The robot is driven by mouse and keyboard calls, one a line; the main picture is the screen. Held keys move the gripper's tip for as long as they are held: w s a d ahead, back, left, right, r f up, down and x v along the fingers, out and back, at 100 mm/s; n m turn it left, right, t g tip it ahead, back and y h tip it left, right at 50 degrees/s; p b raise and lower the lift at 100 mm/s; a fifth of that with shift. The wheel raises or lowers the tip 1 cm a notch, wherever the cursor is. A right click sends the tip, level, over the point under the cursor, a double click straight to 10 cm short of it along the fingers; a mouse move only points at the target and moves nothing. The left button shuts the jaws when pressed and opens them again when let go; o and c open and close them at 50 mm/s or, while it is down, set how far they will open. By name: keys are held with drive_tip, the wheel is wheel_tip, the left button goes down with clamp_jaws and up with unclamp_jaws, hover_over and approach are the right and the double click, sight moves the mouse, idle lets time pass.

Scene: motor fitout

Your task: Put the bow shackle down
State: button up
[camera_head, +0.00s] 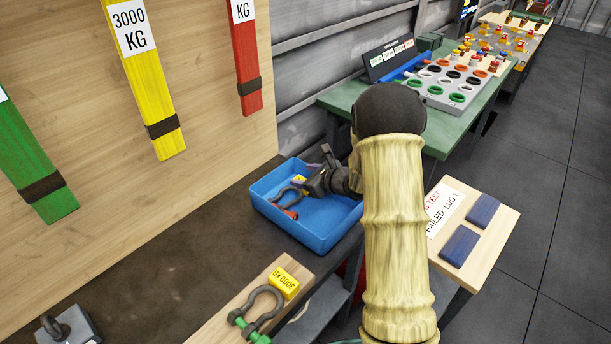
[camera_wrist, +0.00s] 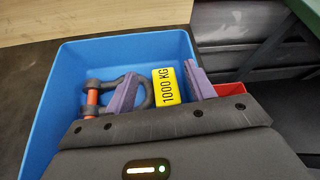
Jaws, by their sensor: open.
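A dark bow shackle (camera_head: 292,193) with a red-orange pin lies in the blue tray (camera_head: 308,238) on the dark bench. In the wrist view the shackle (camera_wrist: 96,86) rests near the tray's left side, its bow towards the right beside a yellow 1000 KG block (camera_wrist: 167,87). My gripper (camera_head: 322,165) is open over the tray; in the wrist view its purple fingers (camera_wrist: 160,72) stand apart, with the yellow block and the end of the bow seen between them. The left finger hides part of the bow. I cannot tell whether it touches.
Another bow shackle (camera_head: 258,312) with a green pin lies by a yellow 3000 KG block (camera_head: 285,283) on a wooden board. Slings hang on the wooden panel (camera_head: 205,90). A green table (camera_head: 440,138) with a grey ring tray stands beyond; a labelled board (camera_head: 490,243) is at right.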

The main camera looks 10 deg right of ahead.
drive_tip(key=shift+s+d+r, duration=0.1)
drive_tip(key=shift+r, duration=0.15)
drive_tip(key=v, duration=1.1)
drive_tip(key=shift+s+r+b, duration=0.15)
drive_tip(key=shift+s+b, duration=0.15)
drive_tip(key=shift+b, duration=0.15)
